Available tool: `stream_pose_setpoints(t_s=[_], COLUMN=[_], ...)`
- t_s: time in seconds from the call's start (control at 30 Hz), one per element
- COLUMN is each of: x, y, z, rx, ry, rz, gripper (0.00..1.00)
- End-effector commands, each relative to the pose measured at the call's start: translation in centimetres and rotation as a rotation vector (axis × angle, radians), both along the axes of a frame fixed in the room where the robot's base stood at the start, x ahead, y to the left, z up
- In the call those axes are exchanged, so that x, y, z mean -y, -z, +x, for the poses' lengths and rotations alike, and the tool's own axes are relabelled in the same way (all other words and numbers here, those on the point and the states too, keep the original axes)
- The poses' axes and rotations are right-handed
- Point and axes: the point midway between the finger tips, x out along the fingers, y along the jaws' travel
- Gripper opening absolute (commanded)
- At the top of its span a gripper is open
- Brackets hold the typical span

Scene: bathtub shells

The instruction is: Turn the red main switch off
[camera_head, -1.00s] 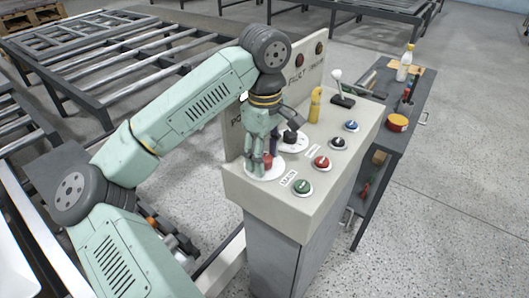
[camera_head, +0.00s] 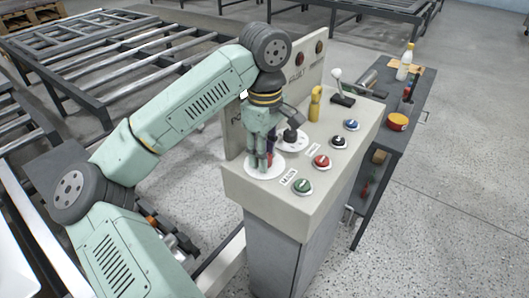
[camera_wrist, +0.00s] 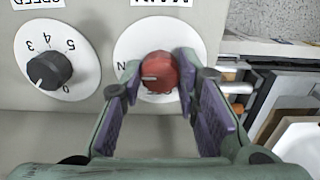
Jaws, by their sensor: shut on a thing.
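The red main switch (camera_wrist: 160,72) is a round knob on a white dial plate (camera_wrist: 128,48) in the wrist view. The plate's label and letters appear upside down, and some letters are hidden by my gripper. A pale line on the knob points to the left of the picture, toward an "N". My gripper (camera_wrist: 158,78) has its two fingers on either side of the knob, shut on it. In the head view my gripper (camera_head: 263,160) reaches down onto the plate at the panel's left end and hides most of the knob.
Next to it is a black speed knob (camera_wrist: 50,70) with a numbered dial. The console also carries green (camera_head: 303,187), red (camera_head: 321,162), black (camera_head: 339,142) and blue (camera_head: 351,125) buttons, a yellow part (camera_head: 315,104) and a lever (camera_head: 341,92). A dark cart (camera_head: 385,145) stands to the right.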

Motion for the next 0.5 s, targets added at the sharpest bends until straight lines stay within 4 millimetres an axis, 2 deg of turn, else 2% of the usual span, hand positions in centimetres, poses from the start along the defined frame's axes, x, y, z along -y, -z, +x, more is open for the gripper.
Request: stream_pose_setpoints(t_s=[0.27,0.5], x=[-0.08,-0.09], y=[0.32,0.40], z=[0.03,0.04], rx=[0.003,0.003], ry=[-0.131,-0.341], rz=[0.003,0.003], gripper=[0.01,0.01])
